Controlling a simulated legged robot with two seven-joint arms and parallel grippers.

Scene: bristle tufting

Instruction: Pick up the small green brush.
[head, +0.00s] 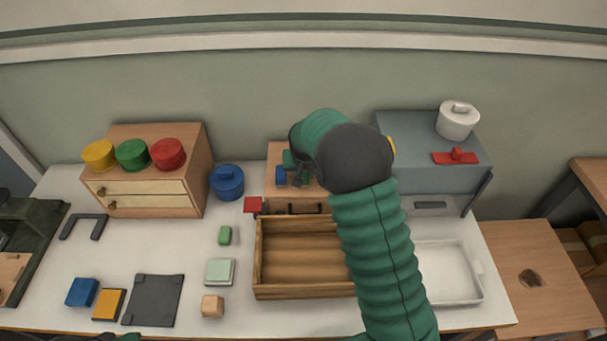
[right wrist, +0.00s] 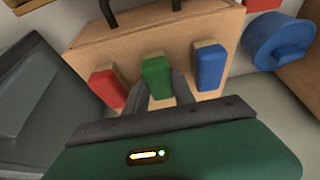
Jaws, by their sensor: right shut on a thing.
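The small green brush (right wrist: 156,76) shows in the right wrist view as a green block with a tan top end, between a red one (right wrist: 107,88) and a blue one (right wrist: 210,66). All three are in line at the front of a wooden stand (right wrist: 150,38). My right gripper (right wrist: 166,90) is shut on the green brush. I cannot tell whether the brush is clear of the stand. In the head view, my right gripper (head: 302,178) is over the stand (head: 285,149), beside the blue brush (head: 281,177). My dark wrist hides the stand's right part.
A blue pot (head: 227,182) stands left of the stand, and a red piece (head: 253,205) is near its front left. A wooden tray (head: 300,291) lies in front. A grey box (head: 428,139) with a white pot (head: 457,120) stands right. Table room is free at centre left.

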